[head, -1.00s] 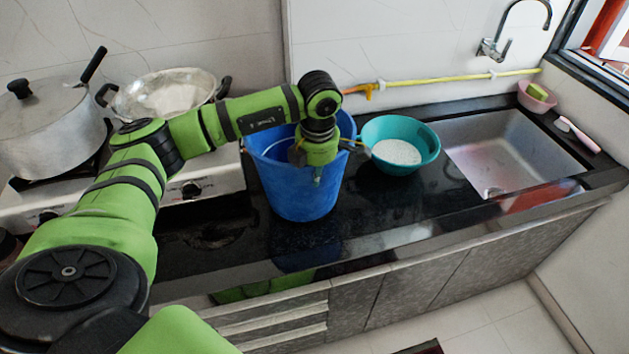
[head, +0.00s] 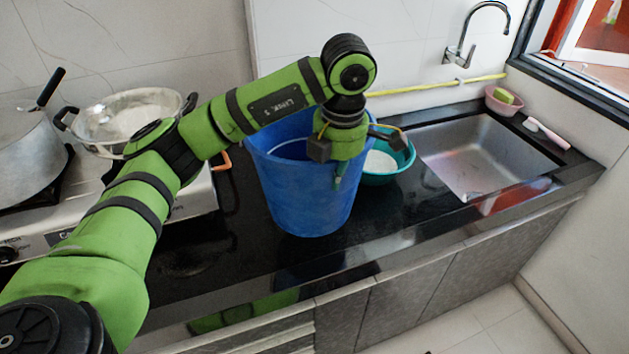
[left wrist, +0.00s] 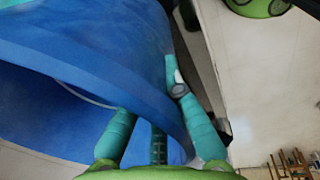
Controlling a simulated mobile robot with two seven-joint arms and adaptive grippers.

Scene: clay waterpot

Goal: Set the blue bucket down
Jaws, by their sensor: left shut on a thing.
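The blue bucket (head: 305,195) is upright over the black countertop, between the stove and the teal basin. Its base appears close to the counter, but I cannot tell whether it touches. My left gripper (head: 340,176) is shut on the bucket's right-hand rim, reaching down from above. In the left wrist view the bucket wall (left wrist: 90,45) fills the upper left, and its rim passes between the teal fingers (left wrist: 160,125). My right gripper is not in view.
The teal basin (head: 402,160) with white contents stands right behind the bucket, partly hidden by my gripper. The sink (head: 480,155) is farther right. A pan (head: 125,112) and a pot (head: 22,150) are on the stove at left. Counter in front is clear.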

